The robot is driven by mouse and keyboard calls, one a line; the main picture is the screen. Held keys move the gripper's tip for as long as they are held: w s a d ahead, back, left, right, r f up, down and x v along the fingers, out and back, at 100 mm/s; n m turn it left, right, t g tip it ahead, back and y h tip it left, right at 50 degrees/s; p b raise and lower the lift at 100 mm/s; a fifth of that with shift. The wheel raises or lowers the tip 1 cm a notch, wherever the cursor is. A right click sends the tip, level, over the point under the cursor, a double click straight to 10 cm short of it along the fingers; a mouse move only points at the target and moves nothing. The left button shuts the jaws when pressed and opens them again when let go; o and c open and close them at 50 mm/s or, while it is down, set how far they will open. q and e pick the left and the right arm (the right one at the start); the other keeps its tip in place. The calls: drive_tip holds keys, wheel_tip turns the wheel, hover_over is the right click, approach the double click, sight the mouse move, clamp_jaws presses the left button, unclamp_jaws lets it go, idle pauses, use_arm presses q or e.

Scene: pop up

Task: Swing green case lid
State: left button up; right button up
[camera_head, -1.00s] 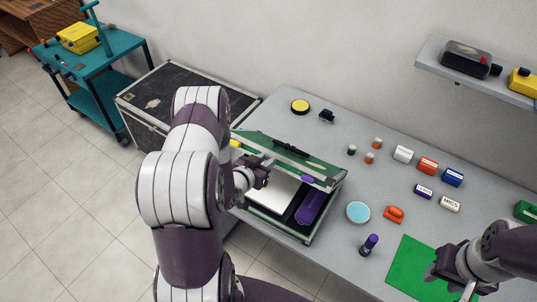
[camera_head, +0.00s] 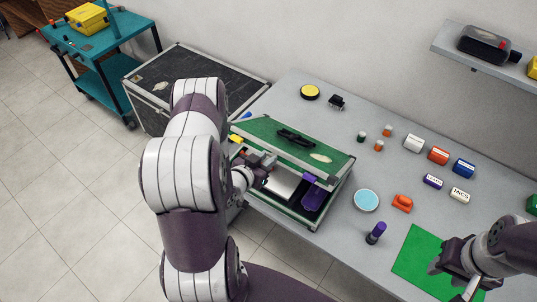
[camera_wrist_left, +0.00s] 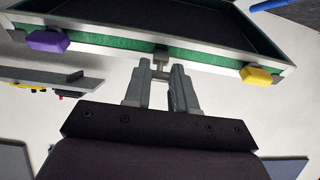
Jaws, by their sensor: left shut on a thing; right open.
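The green case (camera_head: 290,212) sits at the near left of the table, with a white item (camera_head: 283,185) and a purple item (camera_head: 314,196) inside. Its green lid (camera_head: 265,128), with a black handle, is partly open and tilted above the base. The lid's front edge carries a purple latch (camera_wrist_left: 48,41) and a yellow latch (camera_wrist_left: 257,77). My left gripper (camera_wrist_left: 160,75) is shut on a small grey tab (camera_wrist_left: 161,52) midway along that edge; it also shows in the head view (camera_head: 267,162). My right gripper (camera_head: 455,277) is open over the green mat, apart from the case.
A blue disc (camera_head: 366,199), an orange object (camera_head: 402,203) and a purple-topped marker (camera_head: 376,233) stand right of the case. Small labelled boxes (camera_head: 438,156) lie farther right. A black trunk (camera_head: 190,85) stands behind left. A wall shelf (camera_head: 470,61) hangs at upper right.

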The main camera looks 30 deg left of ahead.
use_arm(q)
drive_tip(key=shift+s+f+b, duration=0.5)
drive_tip(key=shift+f, duration=0.25)
drive_tip(key=shift+s+f+b, duration=0.45)
drive_tip(key=shift+s+f, duration=0.1)
drive_tip(key=shift+f, duration=0.25)
drive_tip(key=shift+s+f+b, duration=0.5)
drive_tip(key=shift+f, duration=0.25)
drive_tip(key=s+f+b, duration=0.3)
drive_tip(key=f+b, duration=0.4)
drive_tip(key=f, duration=0.1)
drive_tip(key=shift+s+f, duration=0.2)
drive_tip(key=shift+f, duration=0.2)
drive_tip(key=shift+a, duration=0.1)
drive_tip(key=f+b, duration=0.3)
drive_tip(key=f, duration=0.1)
drive_tip(key=shift+s+b, duration=0.35)
drive_tip(key=o, duration=0.9)
drive_tip(key=shift+r, duration=0.2)
